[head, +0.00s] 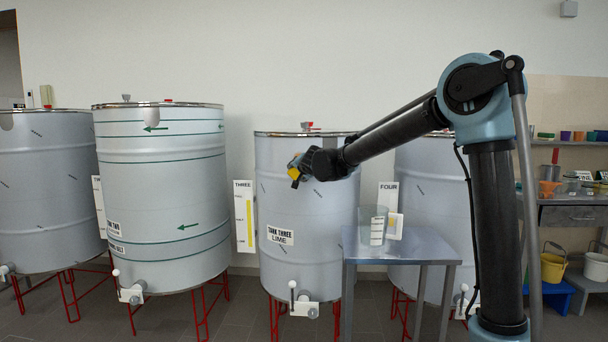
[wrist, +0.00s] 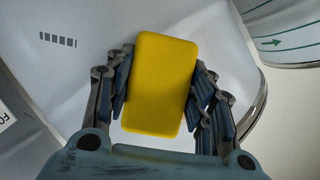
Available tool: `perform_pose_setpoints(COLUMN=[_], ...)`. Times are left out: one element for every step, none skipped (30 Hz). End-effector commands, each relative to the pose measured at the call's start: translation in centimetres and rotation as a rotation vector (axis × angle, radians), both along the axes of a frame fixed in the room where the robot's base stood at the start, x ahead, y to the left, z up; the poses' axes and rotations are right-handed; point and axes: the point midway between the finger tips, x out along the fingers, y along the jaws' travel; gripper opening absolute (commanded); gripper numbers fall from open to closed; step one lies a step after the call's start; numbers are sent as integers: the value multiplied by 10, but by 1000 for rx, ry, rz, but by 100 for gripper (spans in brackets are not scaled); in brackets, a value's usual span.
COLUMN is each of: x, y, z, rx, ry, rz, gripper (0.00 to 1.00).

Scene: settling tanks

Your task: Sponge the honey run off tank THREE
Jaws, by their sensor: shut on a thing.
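Tank THREE (head: 280,205) is the pale grey drum in the middle of the head view, with a label reading TANK THREE LIME (head: 281,235). My gripper (head: 298,171) is in front of its upper wall. In the wrist view my gripper (wrist: 160,88) is shut on a yellow sponge (wrist: 160,75), a finger on each long side. The tank's pale wall (wrist: 90,75) lies behind the sponge. I cannot tell whether the sponge touches the wall. I see no honey run on the wall; the sponge and gripper hide part of it.
A metal table (head: 405,248) with a clear jug (head: 372,228) stands front right of tank THREE. The green-banded tank (head: 165,185) is left, another tank (head: 435,220) right behind my arm. A valve (head: 291,305) juts from tank THREE's base. Shelves (head: 575,200) stand far right.

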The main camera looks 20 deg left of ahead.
Motion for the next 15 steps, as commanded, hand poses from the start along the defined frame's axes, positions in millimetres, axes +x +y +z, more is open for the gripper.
perform_pose_setpoints(x=[0,0,0,-1,-1,-1,-1,-2,-3,-3,-3,-4,-4,-4,-4], y=[1,1,2,3,5,7,9,11,14,16,18,21,23,25,28], z=[0,0,0,0,0,0,0,0,0,0,0,0,0,0,0], rx=[0,-1,-1,-1,-1,-1,-1,0,0,0,0,-1,-1,-1,-1], ry=[0,0,0,0,0,0,0,1,1,1,1,0,0,0,0], rz=[0,0,0,0,0,0,0,1,1,1,1,1,0,0,0], gripper=[19,19,19,19,19,19,19,19,19,19,19,19,19,19,19])
